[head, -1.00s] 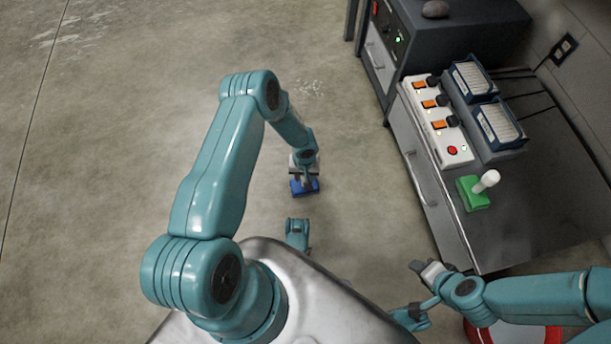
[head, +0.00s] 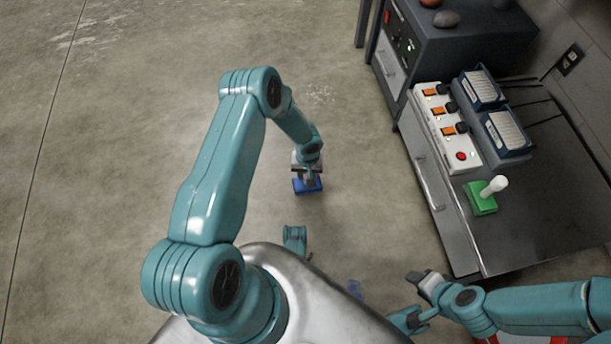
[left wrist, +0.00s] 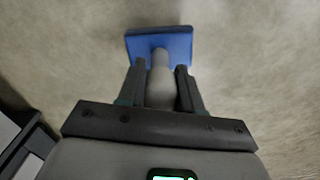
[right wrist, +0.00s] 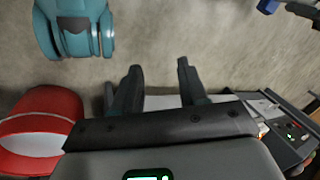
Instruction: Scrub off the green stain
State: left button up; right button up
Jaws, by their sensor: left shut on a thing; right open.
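My left gripper (head: 307,172) is shut on the pale handle of a blue scrubber (head: 307,186), held in front of me over the concrete floor. The left wrist view shows the handle between the fingers and the blue block (left wrist: 175,46) beyond; I cannot tell if it touches the floor. A green scrubber (head: 481,198) with a white handle stands on the counter at the right. My right gripper (head: 418,281) is open and empty beside the counter's near end. I see no green stain.
The grey counter (head: 525,220) carries a white switch panel (head: 446,130) and two blue-framed boxes (head: 506,134). A dark cabinet (head: 470,45) with stones on top stands behind it. A red and white round object (right wrist: 40,130) is low beside my right arm. The left floor is clear.

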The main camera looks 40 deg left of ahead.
pick_arm(q)
jog(key=shift+r+p, duration=0.8)
jog(key=shift+r, duration=0.95)
pick_arm(e)
jog(key=shift+s+r+g, duration=0.3)
jog(key=shift+s+r, duration=0.65)
jog(key=shift+r, duration=0.05)
